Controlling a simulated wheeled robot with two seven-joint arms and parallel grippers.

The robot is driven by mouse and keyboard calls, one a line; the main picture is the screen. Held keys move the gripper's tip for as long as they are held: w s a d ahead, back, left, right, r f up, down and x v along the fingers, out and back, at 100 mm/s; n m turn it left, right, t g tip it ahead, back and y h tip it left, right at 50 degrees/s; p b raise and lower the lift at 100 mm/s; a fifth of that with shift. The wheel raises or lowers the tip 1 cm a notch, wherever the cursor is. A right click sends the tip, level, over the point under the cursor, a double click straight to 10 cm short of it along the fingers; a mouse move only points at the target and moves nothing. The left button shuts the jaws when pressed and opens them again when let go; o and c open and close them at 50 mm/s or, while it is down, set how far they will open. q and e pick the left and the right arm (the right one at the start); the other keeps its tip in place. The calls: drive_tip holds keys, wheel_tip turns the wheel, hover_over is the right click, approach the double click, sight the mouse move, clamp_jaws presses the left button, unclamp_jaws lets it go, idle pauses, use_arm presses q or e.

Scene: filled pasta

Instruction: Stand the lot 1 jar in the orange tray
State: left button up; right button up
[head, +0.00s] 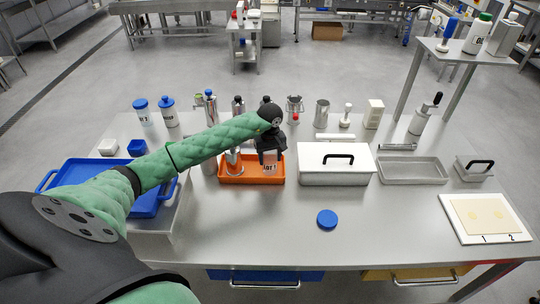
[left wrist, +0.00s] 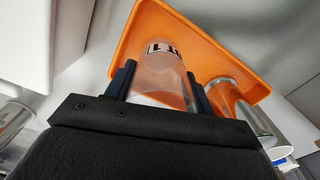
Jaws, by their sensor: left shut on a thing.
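My left gripper (head: 270,152) points down over the right part of the orange tray (head: 251,180). It is shut on the lot 1 jar (head: 270,164), a clear jar with a white label in black print. In the left wrist view the jar (left wrist: 160,80) sits between the two dark fingers (left wrist: 161,82), with the orange tray (left wrist: 222,40) beyond it. The jar's lower end is within the tray's outline; whether it touches the tray floor I cannot tell. The gripper hides the jar's top in the head view. My right gripper is not in view.
A metal cylinder (head: 234,163) stands in the tray's left part, close beside the jar. A white lidded box (head: 336,170) stands right of the tray, a blue tray (head: 92,178) left. Bottles stand behind. A blue lid (head: 327,218) lies on the clear front table.

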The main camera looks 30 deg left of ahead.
use_arm(q)
drive_tip(key=shift+f, duration=0.1)
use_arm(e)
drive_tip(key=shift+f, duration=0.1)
use_arm(q)
drive_tip(key=o, duration=0.9)
drive_tip(key=shift+o, duration=0.7)
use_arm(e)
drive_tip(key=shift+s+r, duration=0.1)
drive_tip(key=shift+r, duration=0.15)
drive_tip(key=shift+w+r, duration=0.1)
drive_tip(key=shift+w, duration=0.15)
